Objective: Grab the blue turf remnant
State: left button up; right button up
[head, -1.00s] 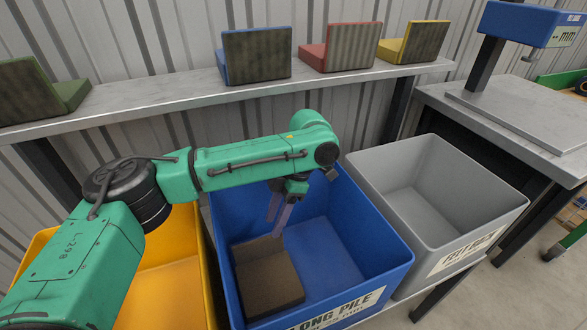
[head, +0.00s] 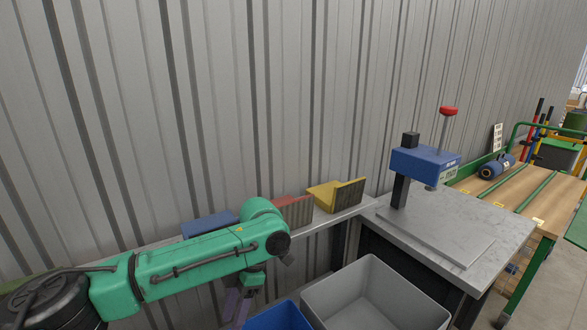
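The blue turf remnant (head: 205,224) lies on the wall shelf, partly hidden behind my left arm. My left gripper (head: 236,308) hangs below the arm's wrist, in front of the shelf and left of the blue bin (head: 278,318). Its two purple fingers stand apart with nothing seen between them; their tips are near the bottom edge of the picture. My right gripper is not in view.
A red remnant (head: 293,208) and a yellow remnant (head: 328,195) stand farther right on the shelf (head: 345,213). A grey bin (head: 372,302) stands beside the blue bin. A bench (head: 490,225) with a blue press (head: 425,162) is at the right, before a wooden rack (head: 528,195).

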aim_at(208, 225)
jog(key=k+l, duration=0.2)
jog(key=k, duration=0.3)
jog(key=k+l, duration=0.2)
jog(key=k, duration=0.25)
